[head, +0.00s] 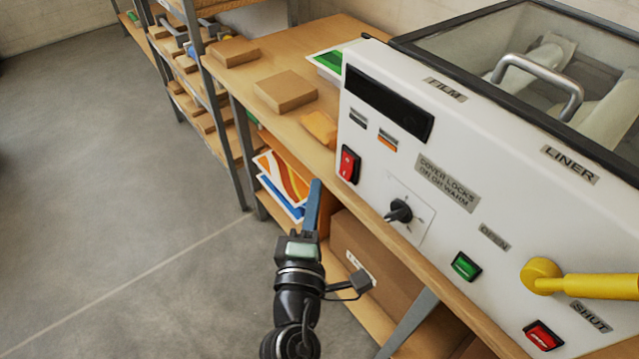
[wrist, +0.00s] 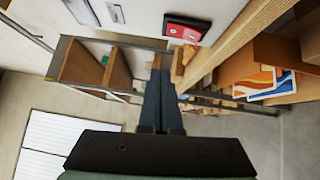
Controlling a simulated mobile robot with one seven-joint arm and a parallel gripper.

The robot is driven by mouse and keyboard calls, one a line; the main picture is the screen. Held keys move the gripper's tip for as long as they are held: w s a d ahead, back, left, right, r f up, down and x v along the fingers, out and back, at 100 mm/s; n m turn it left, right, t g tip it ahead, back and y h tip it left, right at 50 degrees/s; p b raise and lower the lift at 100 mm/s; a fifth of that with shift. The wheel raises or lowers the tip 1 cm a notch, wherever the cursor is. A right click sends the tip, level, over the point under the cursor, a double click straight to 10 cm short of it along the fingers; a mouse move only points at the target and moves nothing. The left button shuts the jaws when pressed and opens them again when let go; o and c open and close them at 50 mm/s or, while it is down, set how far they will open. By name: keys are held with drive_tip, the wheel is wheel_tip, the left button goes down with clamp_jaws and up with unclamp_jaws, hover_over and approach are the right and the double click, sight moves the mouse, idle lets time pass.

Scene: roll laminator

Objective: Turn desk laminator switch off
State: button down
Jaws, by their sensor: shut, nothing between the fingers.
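The white laminator (head: 400,160) stands on a wooden bench at the right of the head view. A red rocker switch (head: 348,164) in a dark frame is at the left end of its front panel. The red switch also shows near the top of the wrist view (wrist: 187,28), beyond my fingertips and slightly to the right. My gripper (head: 315,185) is shut and empty, in front of the panel and left of and below the switch. It appears apart from the panel. In the wrist view its fingers (wrist: 160,62) point up the picture. Which way the rocker is pressed is unclear.
A black selector knob (head: 399,211), a green button (head: 466,266), a red button (head: 543,335) and a yellow lever (head: 590,285) are on the same panel. The wooden bench edge (wrist: 240,45) runs close right of my fingers. Open floor (head: 120,200) lies left.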

drive_tip(key=s, duration=0.3)
drive_tip(key=s+b, duration=0.1)
drive_tip(key=s, duration=0.2)
drive_tip(key=shift+a+r, duration=0.15)
idle(0.3)
drive_tip(key=w+d+r+m+t+h+p, duration=0.1)
drive_tip(key=w+r+m+t+p, duration=0.15)
drive_tip(key=r+m, duration=0.75)
drive_tip(key=w+d+r+m+t+h+p, duration=0.1)
drive_tip(key=d+r+p, duration=0.15)
drive_tip(key=r, duration=1.65)
drive_tip(key=s+a+r+m+t+y+p, duration=0.1)
drive_tip(key=s+r+m+t+y+p, duration=0.1)
drive_tip(key=r, duration=1)
drive_tip(key=s+a+r+m+t+y+p, duration=0.1)
drive_tip(key=s+r, duration=0.5)
drive_tip(key=r, duration=0.6)
drive_tip(key=a+m+t+y, duration=0.1)
drive_tip(key=m+t+y, duration=0.1)
drive_tip(key=m, duration=0.1)
drive_tip(key=shift+r+p, duration=0.3)
drive_tip(key=shift+p, duration=0.05)
